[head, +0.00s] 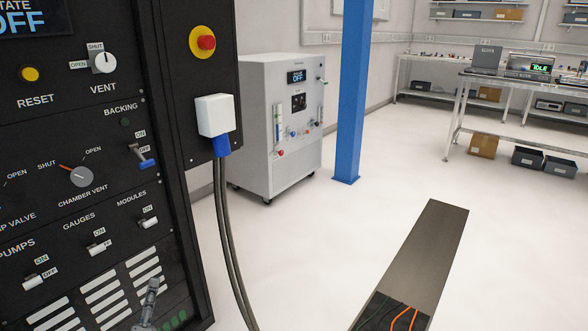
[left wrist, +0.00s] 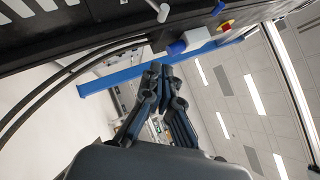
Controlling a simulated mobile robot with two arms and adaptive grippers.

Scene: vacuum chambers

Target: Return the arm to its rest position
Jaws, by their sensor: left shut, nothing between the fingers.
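My left gripper (head: 152,287) shows at the bottom left of the head view, in front of the lower part of the black control rack (head: 88,170). Only its tip end is in frame. In the left wrist view the gripper (left wrist: 161,70) has its fingers together with nothing between them. It appears apart from the rack there. My right gripper is in neither view.
The rack carries switches, a red emergency button (head: 206,42) and a white-and-blue plug (head: 214,116) with hanging cables (head: 226,240). A grey wheeled cabinet (head: 262,150) and a blue post (head: 352,90) stand beyond. A floor channel (head: 425,250) holds cables. Open floor lies around it.

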